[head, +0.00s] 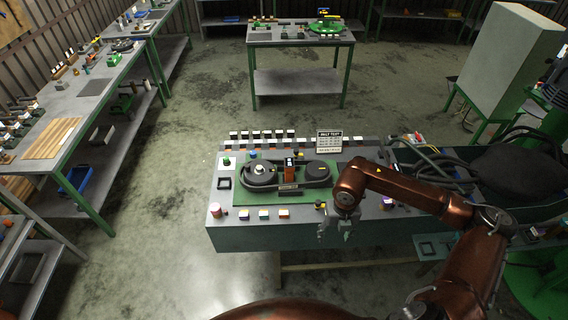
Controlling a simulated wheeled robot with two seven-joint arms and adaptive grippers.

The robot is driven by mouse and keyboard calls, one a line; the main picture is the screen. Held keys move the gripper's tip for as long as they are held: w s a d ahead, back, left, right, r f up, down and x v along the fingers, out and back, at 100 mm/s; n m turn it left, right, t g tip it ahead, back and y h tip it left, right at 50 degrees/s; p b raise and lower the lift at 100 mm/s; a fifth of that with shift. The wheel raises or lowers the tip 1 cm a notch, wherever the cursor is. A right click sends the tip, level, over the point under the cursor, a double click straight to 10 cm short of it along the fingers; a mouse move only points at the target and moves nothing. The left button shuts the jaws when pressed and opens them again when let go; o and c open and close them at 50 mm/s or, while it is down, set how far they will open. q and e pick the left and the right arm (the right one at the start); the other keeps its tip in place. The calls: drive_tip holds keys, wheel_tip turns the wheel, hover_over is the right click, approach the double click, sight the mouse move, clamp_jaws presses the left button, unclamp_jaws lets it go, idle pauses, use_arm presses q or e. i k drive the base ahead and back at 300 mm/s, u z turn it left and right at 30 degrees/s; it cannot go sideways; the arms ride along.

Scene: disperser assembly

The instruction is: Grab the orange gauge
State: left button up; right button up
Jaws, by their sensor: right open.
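What looks like the orange gauge (290,168) stands upright between the two dark pulleys of the belt rig, with a dark face or top part. The belt rig (259,177) sits on a green plate on the grey workbench (230,226). My right gripper (336,240) is open and empty near the bench's front edge, to the right of and in front of the gauge, clear of it. It points down. My left gripper is out of view.
A belt test sign (329,141) stands behind the rig. Small blocks (264,214) lie along the bench's front edge, and a row of several runs along the back. Black hoses (438,163) lie to the right. Side tables with parts stand left and behind.

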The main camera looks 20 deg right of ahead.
sight(289, 166)
drive_tip(key=i, duration=1.35)
